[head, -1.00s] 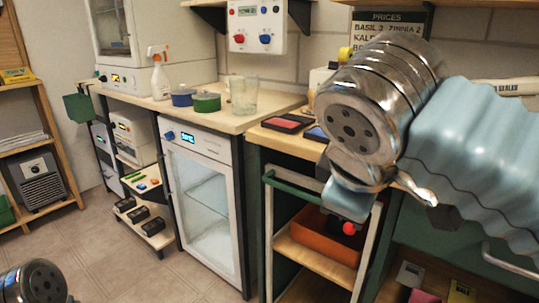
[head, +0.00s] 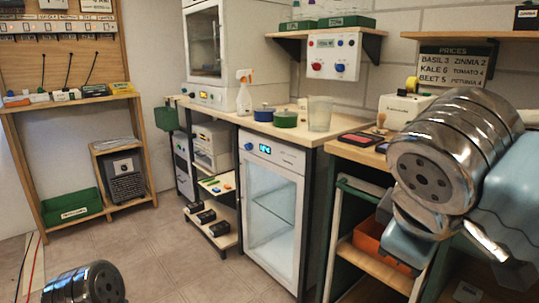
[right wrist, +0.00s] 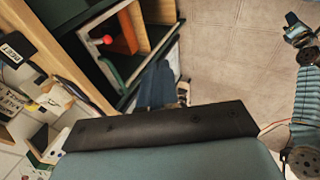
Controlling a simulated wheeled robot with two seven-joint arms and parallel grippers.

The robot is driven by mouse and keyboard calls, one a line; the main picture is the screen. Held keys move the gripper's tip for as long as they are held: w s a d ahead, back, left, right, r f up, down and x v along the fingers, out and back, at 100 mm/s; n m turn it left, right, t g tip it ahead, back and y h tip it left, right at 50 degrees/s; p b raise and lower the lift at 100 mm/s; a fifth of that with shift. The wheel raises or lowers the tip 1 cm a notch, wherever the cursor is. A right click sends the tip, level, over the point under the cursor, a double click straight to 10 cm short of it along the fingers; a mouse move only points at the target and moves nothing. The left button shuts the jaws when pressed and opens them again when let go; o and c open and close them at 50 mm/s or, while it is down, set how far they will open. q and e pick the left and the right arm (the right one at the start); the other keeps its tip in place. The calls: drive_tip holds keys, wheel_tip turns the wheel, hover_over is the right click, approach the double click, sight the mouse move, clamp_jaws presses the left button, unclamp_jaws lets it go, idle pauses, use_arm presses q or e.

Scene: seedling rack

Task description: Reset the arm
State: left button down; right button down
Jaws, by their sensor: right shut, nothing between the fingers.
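My right arm (head: 440,165), with shiny metal joints and a blue sleeve, fills the right side of the head view, in front of the bench and cart. In the right wrist view my right gripper (right wrist: 157,85) shows its blue-grey fingers together beyond the dark palm bar, with nothing between them. It hangs over the gap beside the cart, above the tiled floor. A metal joint of my left arm (head: 85,284) shows at the bottom left of the head view.
A glass-door cabinet (head: 270,215) stands under the worktop (head: 262,125), which holds a spray bottle (head: 244,92), tubs and a clear beaker (head: 320,113). A cart with an orange bin (head: 368,243) is beside my right arm. A wooden shelf (head: 75,100) stands left. The floor between is clear.

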drive_tip(key=w+a+f+m+g+y, duration=0.1)
drive_tip(key=w+a+f+y, duration=0.2)
drive_tip(key=f, duration=0.8)
drive_tip(key=w+a+f+g+y, duration=0.1)
drive_tip(key=w+a+f+g, duration=0.3)
drive_tip(key=f, duration=0.7)
drive_tip(key=w+a+f+m+t+y, duration=0.15)
drive_tip(key=w+f, duration=0.35)
drive_tip(key=f, duration=0.6)
drive_tip(key=s+f+m+g+y, duration=0.1)
drive_tip(key=s+f+m, duration=0.3)
drive_tip(key=f, duration=1)
drive_tip(key=s+d+f+m, duration=0.1)
drive_tip(key=s+f+m, duration=0.3)
drive_tip(key=s+f, duration=0.6)
wheel_tip(320, 180, down, 4)
drive_tip(key=shift+d+r+g+y, duration=0.1)
drive_tip(key=shift+d+g+y, duration=0.1)
drive_tip(key=shift+g+y, duration=0.15)
drive_tip(key=shift+s, duration=0.1)
